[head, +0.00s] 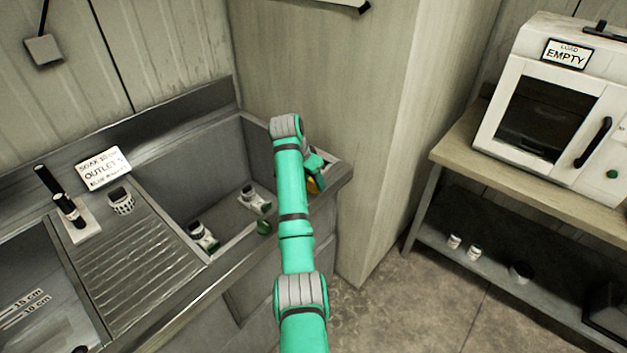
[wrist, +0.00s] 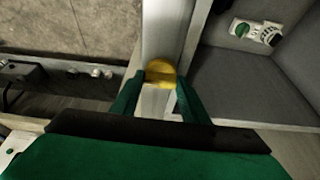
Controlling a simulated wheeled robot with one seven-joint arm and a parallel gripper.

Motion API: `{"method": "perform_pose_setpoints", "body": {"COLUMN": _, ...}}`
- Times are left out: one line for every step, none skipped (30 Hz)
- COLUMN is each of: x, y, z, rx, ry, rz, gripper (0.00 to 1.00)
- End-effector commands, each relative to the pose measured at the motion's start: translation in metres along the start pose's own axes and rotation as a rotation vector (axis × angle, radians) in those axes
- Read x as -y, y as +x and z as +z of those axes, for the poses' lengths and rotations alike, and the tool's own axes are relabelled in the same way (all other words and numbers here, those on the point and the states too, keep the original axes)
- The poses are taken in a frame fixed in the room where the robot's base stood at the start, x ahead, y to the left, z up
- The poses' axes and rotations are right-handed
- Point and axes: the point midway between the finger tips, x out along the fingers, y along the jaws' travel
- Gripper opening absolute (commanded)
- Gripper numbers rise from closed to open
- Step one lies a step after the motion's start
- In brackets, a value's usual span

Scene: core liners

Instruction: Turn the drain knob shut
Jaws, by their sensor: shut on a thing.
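A yellow rounded knob (wrist: 160,72), which looks like the drain knob, sits at the pale metal rim of the sink in the wrist view. My gripper (wrist: 159,88) has its two green fingers on either side of it and is shut on it. In the head view the yellow knob (head: 313,184) shows only in part beside my arm, at the right end of the sink. My arm hides much of that corner, and no marking on the knob can be read.
The sink basin (head: 185,180) holds small white-and-green fittings (head: 198,236). A wall panel (head: 340,120) rises close behind my gripper. A white oven (head: 550,115) stands on a bench at right. Floor between is clear.

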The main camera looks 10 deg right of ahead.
Motion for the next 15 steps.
{"method": "perform_pose_setpoints", "body": {"x": 0.0007, "y": -0.0003, "z": -0.001, "rx": -0.003, "ry": 0.002, "rz": -0.003, "gripper": 0.18}}
{"method": "perform_pose_setpoints", "body": {"x": 0.0006, "y": -0.0002, "z": -0.0011, "rx": -0.003, "ry": 0.002, "rz": -0.002, "gripper": 0.18}}
{"method": "perform_pose_setpoints", "body": {"x": 0.0004, "y": -0.0002, "z": -0.0012, "rx": -0.003, "ry": 0.002, "rz": -0.003, "gripper": 0.18}}
{"method": "perform_pose_setpoints", "body": {"x": 0.0003, "y": -0.0001, "z": -0.0013, "rx": -0.003, "ry": 0.002, "rz": -0.003, "gripper": 0.18}}
{"method": "perform_pose_setpoints", "body": {"x": -0.0003, "y": 0.0001, "z": -0.0019, "rx": -0.003, "ry": 0.003, "rz": -0.002, "gripper": 0.18}}
{"method": "perform_pose_setpoints", "body": {"x": -0.0007, "y": 0.0002, "z": -0.0022, "rx": -0.003, "ry": 0.003, "rz": -0.002, "gripper": 0.18}}
{"method": "perform_pose_setpoints", "body": {"x": -0.0007, "y": 0.0002, "z": -0.0022, "rx": -0.003, "ry": 0.003, "rz": -0.002, "gripper": 0.18}}
{"method": "perform_pose_setpoints", "body": {"x": -0.0008, "y": 0.0002, "z": -0.0021, "rx": -0.002, "ry": 0.003, "rz": -0.002, "gripper": 0.18}}
{"method": "perform_pose_setpoints", "body": {"x": -0.0007, "y": 0.0001, "z": -0.002, "rx": -0.002, "ry": 0.003, "rz": -0.002, "gripper": 0.43}}
{"method": "perform_pose_setpoints", "body": {"x": -0.001, "y": 0.0002, "z": -0.0021, "rx": -0.002, "ry": 0.003, "rz": -0.002, "gripper": 0.5}}
{"method": "perform_pose_setpoints", "body": {"x": -0.0013, "y": 0.0003, "z": -0.0022, "rx": -0.002, "ry": 0.003, "rz": -0.001, "gripper": 0.57}}
{"method": "perform_pose_setpoints", "body": {"x": -0.0015, "y": 0.0004, "z": -0.0024, "rx": -0.002, "ry": 0.004, "rz": -0.001, "gripper": 0.59}}
{"method": "perform_pose_setpoints", "body": {"x": -0.0017, "y": 0.0005, "z": -0.0025, "rx": -0.002, "ry": 0.004, "rz": -0.001, "gripper": 0.59}}
{"method": "perform_pose_setpoints", "body": {"x": -0.0019, "y": 0.0006, "z": -0.0026, "rx": -0.002, "ry": 0.004, "rz": -0.001, "gripper": 0.59}}
{"method": "perform_pose_setpoints", "body": {"x": -0.002, "y": 0.0007, "z": -0.0026, "rx": -0.002, "ry": 0.004, "rz": -0.001, "gripper": 0.59}}
